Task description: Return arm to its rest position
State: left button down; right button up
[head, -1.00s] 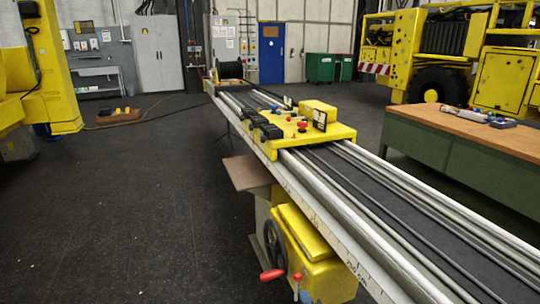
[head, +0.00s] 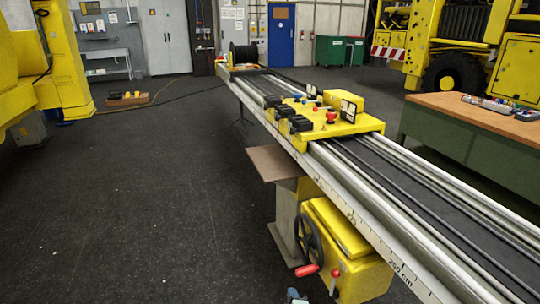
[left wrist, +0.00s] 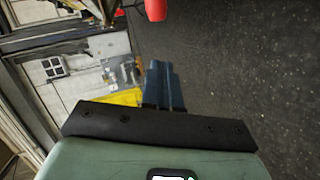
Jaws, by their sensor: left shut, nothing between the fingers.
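My left gripper (head: 296,295) shows only as a small bluish tip at the bottom edge of the head view, below the handwheel. In the left wrist view its blue fingers (left wrist: 163,82) lie together, with nothing between them. The handwheel (head: 308,241) with its red handle (head: 307,271) is on the yellow gearbox (head: 347,250), just above the gripper tip. A red handle (left wrist: 155,9) shows at the top of the left wrist view, apart from the fingers. My right gripper is in neither view.
A long rail bench (head: 400,262) with a yellow carriage (head: 345,128) runs from lower right to the back. A brown plate (head: 272,163) juts from its side. A wooden-topped workbench (head: 470,112) stands at right. The dark floor (head: 150,200) at left is largely clear.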

pick_arm(q)
jog(key=s+a+f+m+g+h+p, duration=0.1)
jog(key=s+a+f+m+g+p, duration=0.35)
jog(key=s+a, duration=0.45)
jog(key=s+a+f+m+g+h+p, duration=0.2)
jog(key=s+a+f+m+g+p, duration=0.3)
jog(key=s, duration=0.6)
jog(key=s+a+r+m+g+p, duration=0.1)
jog(key=s+a+r+g, duration=0.1)
jog(key=s, duration=0.6)
jog(key=s+a+r+g+h+p, duration=0.1)
jog(key=s+r+p, duration=0.1)
jog(key=s, duration=0.7)
jog(key=s+a+r+m+g+p, duration=0.1)
jog(key=s+a+r+g+p, duration=0.1)
jog(key=s, duration=0.7)
jog(key=shift+a+r+m+g+h, duration=0.25)
jog(key=shift+a+m+g+h, duration=0.05)
jog(key=shift+m+g+h, duration=0.1)
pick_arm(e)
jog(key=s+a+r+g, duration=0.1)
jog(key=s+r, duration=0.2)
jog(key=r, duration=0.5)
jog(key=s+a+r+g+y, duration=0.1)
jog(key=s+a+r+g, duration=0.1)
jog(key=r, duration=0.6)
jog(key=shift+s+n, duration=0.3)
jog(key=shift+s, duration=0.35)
